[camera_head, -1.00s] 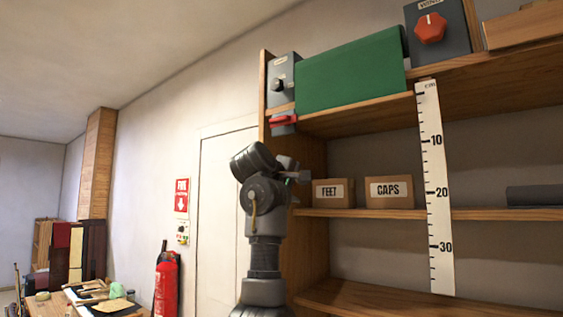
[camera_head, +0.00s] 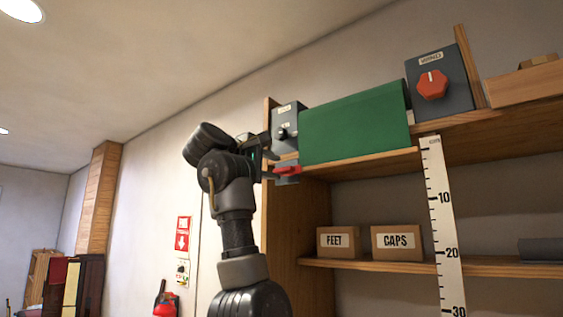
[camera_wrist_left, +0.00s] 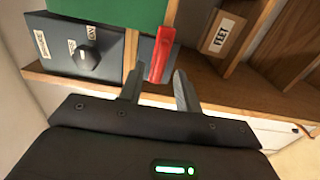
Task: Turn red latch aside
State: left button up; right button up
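The red latch (camera_head: 287,170) sits on a grey mount at the left end of the upper shelf's front edge, below the green cloth. It also shows in the left wrist view as a red bar (camera_wrist_left: 161,55). My left gripper (camera_head: 270,168) is raised to the latch from the left. In the left wrist view, my left gripper (camera_wrist_left: 158,82) is open, with one finger on each side of the latch's near end and gaps visible. Whether a finger touches the latch cannot be told. My right gripper is not in view.
A grey box with a black knob (camera_head: 285,128) stands just above the latch. The green cloth (camera_head: 355,127) hangs beside it. A grey box with a red knob (camera_head: 432,85) is farther right. FEET (camera_head: 338,242) and CAPS (camera_head: 397,242) boxes sit on the shelf below.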

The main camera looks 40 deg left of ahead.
aim_at(281, 169)
pick_arm(q)
jog(key=w+p, duration=0.2)
jog(key=w, duration=0.2)
jog(key=shift+w+r, duration=0.15)
jog(key=shift+w+a, duration=0.1)
jog(key=shift+w, duration=0.3)
